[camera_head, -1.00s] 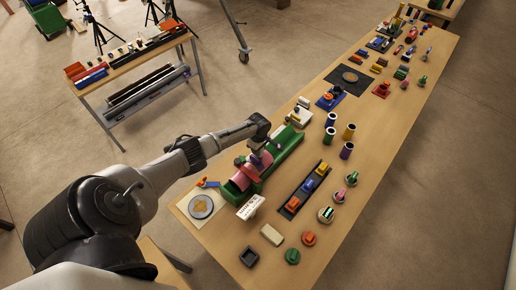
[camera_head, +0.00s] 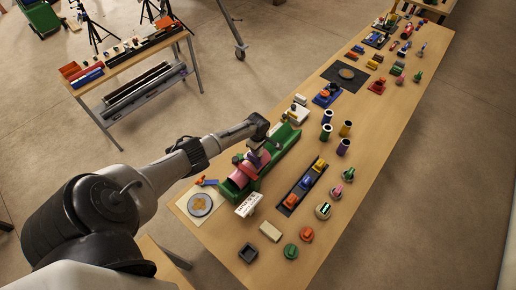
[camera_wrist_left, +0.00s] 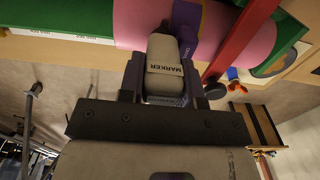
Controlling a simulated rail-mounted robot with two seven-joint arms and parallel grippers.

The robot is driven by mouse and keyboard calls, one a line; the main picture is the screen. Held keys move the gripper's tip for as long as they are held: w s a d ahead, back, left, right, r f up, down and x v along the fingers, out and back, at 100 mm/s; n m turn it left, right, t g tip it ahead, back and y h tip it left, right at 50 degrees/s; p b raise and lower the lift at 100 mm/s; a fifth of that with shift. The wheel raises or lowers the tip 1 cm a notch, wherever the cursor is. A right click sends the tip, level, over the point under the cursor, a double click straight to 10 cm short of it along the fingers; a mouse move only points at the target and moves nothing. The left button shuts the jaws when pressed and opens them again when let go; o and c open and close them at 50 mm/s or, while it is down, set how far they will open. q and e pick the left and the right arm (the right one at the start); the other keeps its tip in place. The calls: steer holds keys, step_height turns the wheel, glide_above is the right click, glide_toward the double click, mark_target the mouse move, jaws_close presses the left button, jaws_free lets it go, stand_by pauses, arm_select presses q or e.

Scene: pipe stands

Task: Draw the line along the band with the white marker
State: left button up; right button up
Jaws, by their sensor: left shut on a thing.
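A pink pipe (camera_head: 240,180) lies in a long green stand (camera_head: 287,139) on the table's near left part. The pipe (camera_wrist_left: 130,22) also crosses the top of the left wrist view. My left gripper (camera_head: 257,158) is over the pipe. It is shut on the white marker (camera_wrist_left: 165,55), a pale block lettered "MARKER". A purple piece (camera_wrist_left: 187,20) with small lettering lies just beyond the marker, against the pipe. I cannot tell whether the marker's tip touches the pipe, or which part is the band. My right gripper is out of view.
A red bar (camera_wrist_left: 243,38) stands close to the gripper's right in the wrist view. A white lettered sign (camera_head: 249,205), a plate (camera_head: 200,204) and a dark tray (camera_head: 301,187) with coloured blocks are near the stand. Several upright cylinders (camera_head: 327,130) stand farther right.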

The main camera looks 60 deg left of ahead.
arm_select(q)
steer(key=shift+s+a+r, duration=0.1)
steer(key=shift+s+a, duration=0.1)
steer(key=shift+a, duration=0.3)
steer(key=shift+s+a, duration=0.15)
steer(key=shift+a, duration=0.3)
steer(key=shift+a, duration=0.3)
stand_by(0.4)
steer(key=shift+w+d+p, duration=0.15)
steer(key=shift+d+p, duration=0.2)
steer(key=shift+d, duration=0.2)
steer(key=shift+d, duration=0.25)
steer(key=shift+w+d, duration=0.15)
steer(key=shift+d, duration=0.2)
steer(key=shift+w+d, duration=0.15)
steer(key=shift+d, duration=0.1)
stand_by(0.5)
steer(key=shift+s+a, duration=0.35)
steer(key=shift+a, duration=0.5)
steer(key=shift+s+a+f, duration=0.15)
steer(key=shift+a+f, duration=0.05)
steer(key=shift+a, duration=0.4)
stand_by(0.4)
steer(key=shift+d+r, duration=0.2)
steer(key=shift+d, duration=0.2)
